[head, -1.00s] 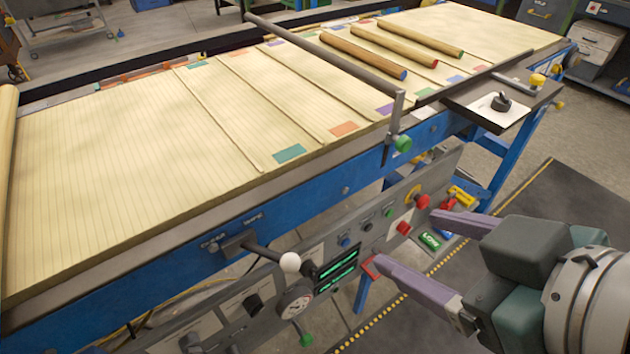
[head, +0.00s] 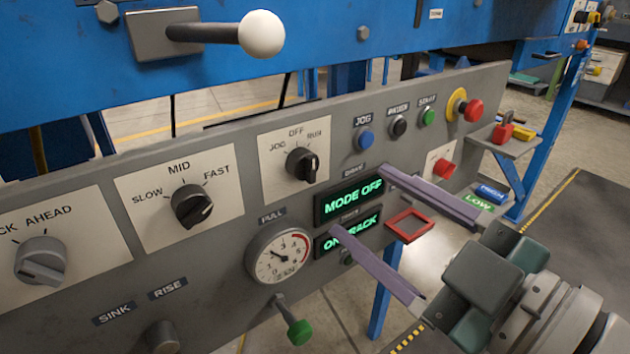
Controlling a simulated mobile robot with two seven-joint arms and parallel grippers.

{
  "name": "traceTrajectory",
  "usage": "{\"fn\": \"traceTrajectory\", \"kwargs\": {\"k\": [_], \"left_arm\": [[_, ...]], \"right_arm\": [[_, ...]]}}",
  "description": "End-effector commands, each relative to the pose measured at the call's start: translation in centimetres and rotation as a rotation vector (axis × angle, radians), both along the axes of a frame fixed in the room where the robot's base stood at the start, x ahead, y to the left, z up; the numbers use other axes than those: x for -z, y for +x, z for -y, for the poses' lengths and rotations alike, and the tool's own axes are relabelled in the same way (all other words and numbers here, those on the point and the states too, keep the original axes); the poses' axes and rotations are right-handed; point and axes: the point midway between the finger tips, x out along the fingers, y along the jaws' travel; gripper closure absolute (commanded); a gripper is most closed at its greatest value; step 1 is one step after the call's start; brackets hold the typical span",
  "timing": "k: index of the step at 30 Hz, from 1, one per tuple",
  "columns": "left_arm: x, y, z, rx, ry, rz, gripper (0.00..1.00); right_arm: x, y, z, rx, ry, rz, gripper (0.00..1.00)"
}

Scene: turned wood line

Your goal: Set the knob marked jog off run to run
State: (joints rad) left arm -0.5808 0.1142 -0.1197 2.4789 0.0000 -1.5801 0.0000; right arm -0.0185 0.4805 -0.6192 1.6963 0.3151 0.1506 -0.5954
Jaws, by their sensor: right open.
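The jog off run knob (head: 302,164) is a black knob on a white plate in the middle of the grey panel. Its plate reads JOG at left, OFF at the top and RUN at right. I cannot read its pointer surely, but the green display (head: 352,198) below it reads MODE OFF. My right gripper (head: 359,200) is open and empty, its two purple fingers spread in front of the displays, right of and below the knob. It appears apart from the knob. My left gripper is not in view.
A slow mid fast knob (head: 192,206) and a grey knob (head: 41,261) sit to the left. A gauge (head: 279,256) and green-tipped lever (head: 298,330) are below. Push buttons (head: 365,138) and a red stop button (head: 472,110) lie right. A white-balled lever (head: 261,35) juts out above.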

Motion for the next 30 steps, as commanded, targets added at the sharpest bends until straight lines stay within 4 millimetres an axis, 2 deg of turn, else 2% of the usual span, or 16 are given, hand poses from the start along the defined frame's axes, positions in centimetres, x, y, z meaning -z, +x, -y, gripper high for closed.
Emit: {"fn": "traceTrajectory", "kwargs": {"k": [1, 7, 15, 21, 30], "left_arm": [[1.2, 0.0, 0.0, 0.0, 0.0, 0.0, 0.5], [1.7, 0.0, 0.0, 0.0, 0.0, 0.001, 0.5], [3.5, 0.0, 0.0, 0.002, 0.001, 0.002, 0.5], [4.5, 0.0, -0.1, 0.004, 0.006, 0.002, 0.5], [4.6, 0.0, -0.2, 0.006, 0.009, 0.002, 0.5]], "right_arm": [[1.1, 0.1, 0.1, -0.003, -0.001, 0.012, 0.26], [1.0, 1.1, -0.6, -0.003, 0.002, 0.03, 0.26], [1.1, 5.2, -3.6, -0.004, 0.003, 0.03, 0.26], [1.0, 7.5, -5.2, -0.004, 0.002, 0.028, 0.26], [0.9, 8.2, -5.8, -0.005, 0.0, 0.025, 0.26]]}}
